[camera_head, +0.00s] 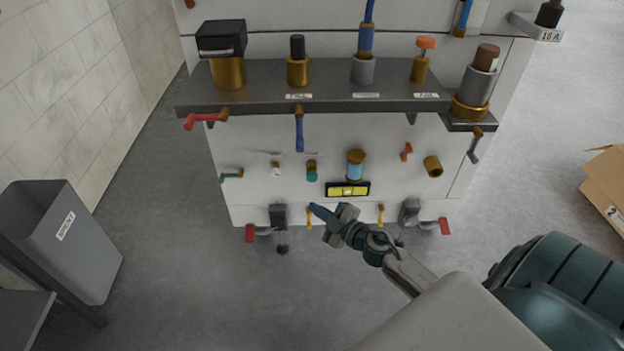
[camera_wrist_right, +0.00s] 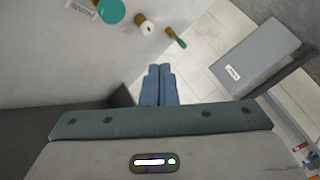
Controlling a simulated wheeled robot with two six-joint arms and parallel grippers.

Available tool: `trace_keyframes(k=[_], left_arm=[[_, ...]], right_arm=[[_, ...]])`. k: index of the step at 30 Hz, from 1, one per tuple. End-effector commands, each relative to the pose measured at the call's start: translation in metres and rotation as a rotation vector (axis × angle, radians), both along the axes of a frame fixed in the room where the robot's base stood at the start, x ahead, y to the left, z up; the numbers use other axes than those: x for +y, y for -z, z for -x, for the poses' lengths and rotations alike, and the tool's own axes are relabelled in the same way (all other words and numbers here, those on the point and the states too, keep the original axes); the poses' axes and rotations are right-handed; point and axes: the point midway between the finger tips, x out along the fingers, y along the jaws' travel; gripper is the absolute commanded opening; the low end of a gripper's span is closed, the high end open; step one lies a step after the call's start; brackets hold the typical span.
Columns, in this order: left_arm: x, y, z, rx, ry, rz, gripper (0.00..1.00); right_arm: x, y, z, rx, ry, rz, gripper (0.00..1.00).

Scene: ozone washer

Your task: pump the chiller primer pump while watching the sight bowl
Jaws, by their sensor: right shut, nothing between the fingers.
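A brass-capped bowl with light blue contents (camera_head: 356,166) is on the white cabinet front; it looks like the sight bowl. On the grey shelf above stand an orange-knobbed brass fitting (camera_head: 424,62) and a black-knobbed brass fitting (camera_head: 298,66). Their labels are too small to read, so I cannot tell which is the primer pump. My right gripper (camera_head: 318,210) is in front of the lower cabinet, below and left of the bowl and apart from it. Its blue fingers (camera_wrist_right: 157,86) are together and empty in the right wrist view. My left gripper is not in view.
A blue hanging lever (camera_head: 299,134) and red lever (camera_head: 202,120) jut below the shelf (camera_head: 330,82). A yellow level (camera_head: 347,189) is on the cabinet. Pedals with red ends (camera_head: 250,233) sit low. A grey bin (camera_head: 95,255) stands left, a cardboard box (camera_head: 606,182) right.

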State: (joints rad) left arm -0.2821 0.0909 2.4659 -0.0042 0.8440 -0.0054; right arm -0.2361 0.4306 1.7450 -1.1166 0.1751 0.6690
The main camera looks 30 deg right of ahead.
Motion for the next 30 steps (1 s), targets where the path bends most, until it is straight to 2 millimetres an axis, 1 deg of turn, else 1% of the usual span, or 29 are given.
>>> trace_keyframes(k=[11, 12, 15, 21, 30], left_arm=[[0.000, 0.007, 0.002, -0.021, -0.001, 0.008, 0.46], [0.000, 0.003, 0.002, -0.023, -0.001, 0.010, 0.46], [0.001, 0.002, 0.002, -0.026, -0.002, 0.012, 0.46], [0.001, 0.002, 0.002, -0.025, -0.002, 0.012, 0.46], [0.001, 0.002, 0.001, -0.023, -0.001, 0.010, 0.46]], right_arm=[[-0.028, 0.001, -0.045, -0.001, 0.001, 0.003, 0.00], [-0.031, 0.000, -0.049, 0.000, 0.002, 0.002, 0.00], [-0.035, 0.000, -0.057, 0.000, 0.001, 0.001, 0.00], [-0.041, 0.000, -0.065, 0.000, 0.001, 0.001, 0.00], [-0.041, 0.000, -0.066, 0.000, 0.001, 0.001, 0.00]])
